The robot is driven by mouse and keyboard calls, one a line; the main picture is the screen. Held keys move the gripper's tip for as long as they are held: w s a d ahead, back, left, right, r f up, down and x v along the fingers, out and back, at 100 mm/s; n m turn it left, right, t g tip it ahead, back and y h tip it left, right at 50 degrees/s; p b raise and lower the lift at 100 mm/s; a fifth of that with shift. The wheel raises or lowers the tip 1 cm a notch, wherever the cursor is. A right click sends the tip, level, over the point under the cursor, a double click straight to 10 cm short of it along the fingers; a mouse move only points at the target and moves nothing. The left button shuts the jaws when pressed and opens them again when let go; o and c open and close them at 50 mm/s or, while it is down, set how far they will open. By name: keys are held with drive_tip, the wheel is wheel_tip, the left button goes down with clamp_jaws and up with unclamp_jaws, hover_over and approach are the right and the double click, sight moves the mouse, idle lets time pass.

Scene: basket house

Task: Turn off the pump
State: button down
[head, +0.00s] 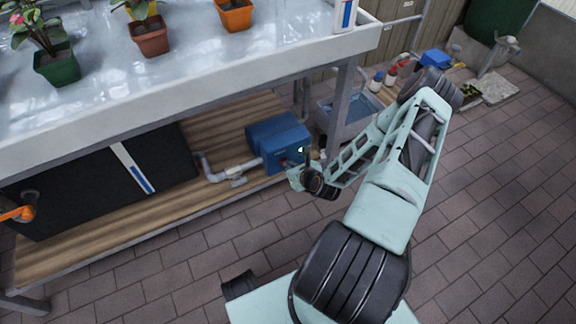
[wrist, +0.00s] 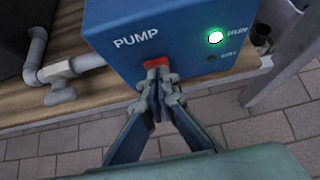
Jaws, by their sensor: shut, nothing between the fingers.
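The blue pump (head: 277,138) stands on the wooden lower shelf under the bench. In the wrist view the pump (wrist: 120,22) shows the word PUMP, a red switch (wrist: 157,63) and a green light (wrist: 215,37) that is lit beside a label. A second, dark light (wrist: 212,58) sits below it. My gripper (wrist: 156,76) is shut and empty, its fingertips at the lower edge of the red switch and partly covering it. I cannot tell if they touch it. In the head view my gripper (head: 300,178) is at the pump's front.
A grey pipe with a valve (head: 232,172) runs left from the pump to a black tank (head: 100,180). A bench leg (head: 341,105) and a grey tub (head: 345,118) stand to the right. Potted plants sit on the bench top (head: 190,60). Brick floor (head: 500,220) in front is open.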

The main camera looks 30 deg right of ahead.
drive_tip(key=shift+w+r+g+p, duration=0.15)
drive_tip(key=shift+w+g+p, duration=0.15)
drive_tip(key=shift+w+p, duration=0.1)
drive_tip(key=shift+r, duration=0.1)
drive_tip(key=shift+r+p, duration=0.55)
drive_tip(key=shift+r, duration=0.15)
